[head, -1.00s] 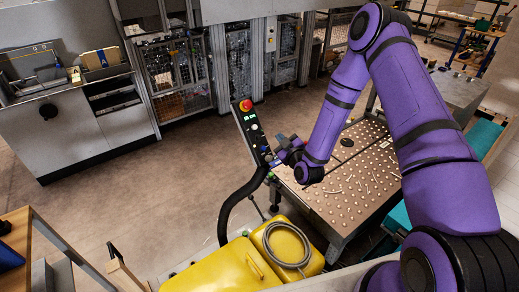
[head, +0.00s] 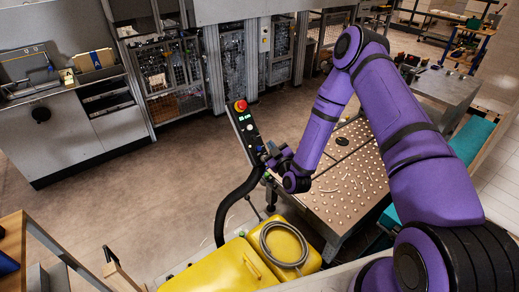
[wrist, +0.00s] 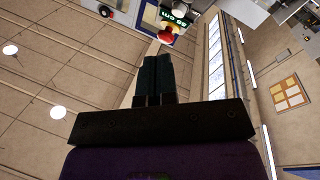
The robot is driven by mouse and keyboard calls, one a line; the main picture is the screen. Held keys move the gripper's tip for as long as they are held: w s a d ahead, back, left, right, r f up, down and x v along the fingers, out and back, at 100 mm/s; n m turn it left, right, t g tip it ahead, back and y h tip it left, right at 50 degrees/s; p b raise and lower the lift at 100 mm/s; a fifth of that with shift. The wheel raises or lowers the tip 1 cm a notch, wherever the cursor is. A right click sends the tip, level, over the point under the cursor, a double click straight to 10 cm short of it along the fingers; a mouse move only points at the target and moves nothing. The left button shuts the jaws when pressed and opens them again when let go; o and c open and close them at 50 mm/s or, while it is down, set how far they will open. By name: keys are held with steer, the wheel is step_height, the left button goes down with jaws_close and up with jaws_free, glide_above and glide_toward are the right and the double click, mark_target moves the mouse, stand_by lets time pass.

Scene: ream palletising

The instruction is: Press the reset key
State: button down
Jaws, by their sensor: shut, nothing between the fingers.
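The black control panel (head: 244,130) stands on a curved black post left of the table in the head view. It carries a red mushroom button (head: 240,105), a green display (head: 245,117), a pale round control and small keys lower down. My gripper (head: 268,158) is at the panel's lower right edge, too small there to tell whether it touches a key. In the wrist view my gripper's two dark fingers (wrist: 154,76) are shut together and hold nothing. I cannot make out the reset key; the gripper may hide it.
A perforated metal table (head: 345,185) stands right of the panel, under my arm. A yellow case (head: 235,268) with a coiled grey hose (head: 284,245) is in front. Grey machines (head: 60,115) and mesh cabinets line the back. The floor left of the panel is clear.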

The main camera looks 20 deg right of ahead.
mark_target(261, 148)
steer(key=shift+w+a+f, duration=0.3)
steer(key=shift+w+f, duration=0.4)
steer(key=shift+w, duration=0.1)
steer(key=shift+w+a+f, duration=0.35)
steer(key=shift+w+f, duration=0.4)
steer(key=shift+w+a+f, duration=0.3)
steer(key=shift+w+f, duration=0.4)
steer(key=shift+w, duration=0.1)
steer(key=shift+w+a+f, duration=0.1)
steer(key=shift+w, duration=0.05)
stand_by(0.3)
steer(key=shift+w+f, duration=0.15)
steer(key=shift+w, duration=0.05)
steer(key=shift+w+a+f, duration=0.15)
steer(key=shift+w+f, duration=0.15)
stand_by(1.0)
steer(key=shift+s+r, duration=0.1)
steer(key=shift+s+d+r, duration=0.25)
steer(key=shift+s+r, duration=0.25)
steer(key=shift+s, duration=0.05)
stand_by(0.4)
steer(key=shift+s+d+r, duration=0.4)
steer(key=shift+s+r, duration=0.4)
steer(key=shift+s, duration=0.1)
steer(key=shift+s+d+r, duration=0.35)
steer(key=shift+s+r, duration=0.45)
steer(key=shift+s, duration=0.05)
